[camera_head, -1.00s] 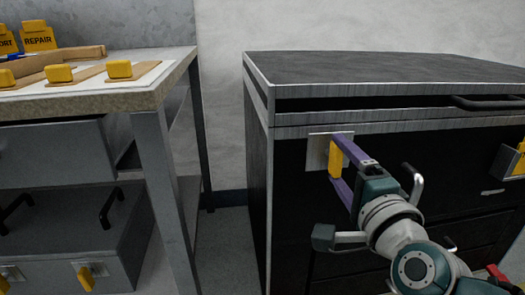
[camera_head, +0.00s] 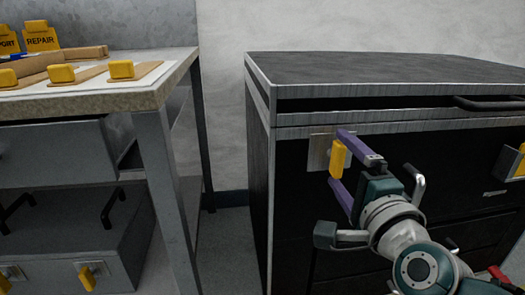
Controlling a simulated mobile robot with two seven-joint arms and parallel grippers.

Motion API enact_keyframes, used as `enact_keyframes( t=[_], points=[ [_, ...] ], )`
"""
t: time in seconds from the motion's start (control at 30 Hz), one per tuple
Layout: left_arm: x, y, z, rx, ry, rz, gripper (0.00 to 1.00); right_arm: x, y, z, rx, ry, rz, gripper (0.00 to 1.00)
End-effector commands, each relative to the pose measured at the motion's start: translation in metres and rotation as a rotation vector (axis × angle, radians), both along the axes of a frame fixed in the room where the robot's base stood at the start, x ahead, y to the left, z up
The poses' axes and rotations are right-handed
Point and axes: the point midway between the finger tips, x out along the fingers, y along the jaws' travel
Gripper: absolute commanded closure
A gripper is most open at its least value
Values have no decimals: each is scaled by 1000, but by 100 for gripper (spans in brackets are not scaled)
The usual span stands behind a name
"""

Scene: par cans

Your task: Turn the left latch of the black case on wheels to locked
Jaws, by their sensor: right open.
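The black case (camera_head: 258,185) stands on the right side of the head view. Its left latch (camera_head: 338,154) is a yellow handle on a pale metal plate (camera_head: 317,153) near the front's upper left corner. The handle stands close to upright. My right gripper (camera_head: 338,158) is open at the latch, one purple finger by the handle's upper end and the other by its lower end. I cannot tell whether either finger touches it. A second yellow latch (camera_head: 521,162) is at the right edge, partly cut off. The case's wheels and my left gripper are out of view.
A narrow gap separates bench and black case. A dark handle (camera_head: 490,103) runs along the case's upper front.

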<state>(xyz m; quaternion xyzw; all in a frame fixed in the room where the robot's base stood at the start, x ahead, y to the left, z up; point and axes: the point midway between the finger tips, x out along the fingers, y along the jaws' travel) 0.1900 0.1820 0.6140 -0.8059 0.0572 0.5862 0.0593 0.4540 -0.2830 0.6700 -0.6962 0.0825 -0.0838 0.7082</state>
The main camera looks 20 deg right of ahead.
Motion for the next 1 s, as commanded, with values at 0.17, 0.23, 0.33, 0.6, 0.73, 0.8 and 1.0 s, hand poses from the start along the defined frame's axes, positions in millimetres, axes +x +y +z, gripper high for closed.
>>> enact_keyframes(
  t=[0.17, 0.23, 0.33, 0.6, 0.73, 0.8, 1.0],
  points=[
    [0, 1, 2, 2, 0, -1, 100, -3, 1, 0, -1, 1, 0, 0],
    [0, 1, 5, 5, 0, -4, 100, -9, 2, 0, -1, 3, 0, 0],
    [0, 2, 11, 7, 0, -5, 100, -26, 6, 2, -1, 5, 0, 0],
    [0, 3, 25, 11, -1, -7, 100, -77, 19, 2, -1, 3, 1, 0],
    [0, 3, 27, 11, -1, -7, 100, -92, 22, 1, -1, 2, 1, 0],
    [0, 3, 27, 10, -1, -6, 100, -95, 23, 0, 0, 1, 1, 0],
    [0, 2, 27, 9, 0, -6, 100, -97, 23, 0, 0, -1, 0, 0]
  ],
)
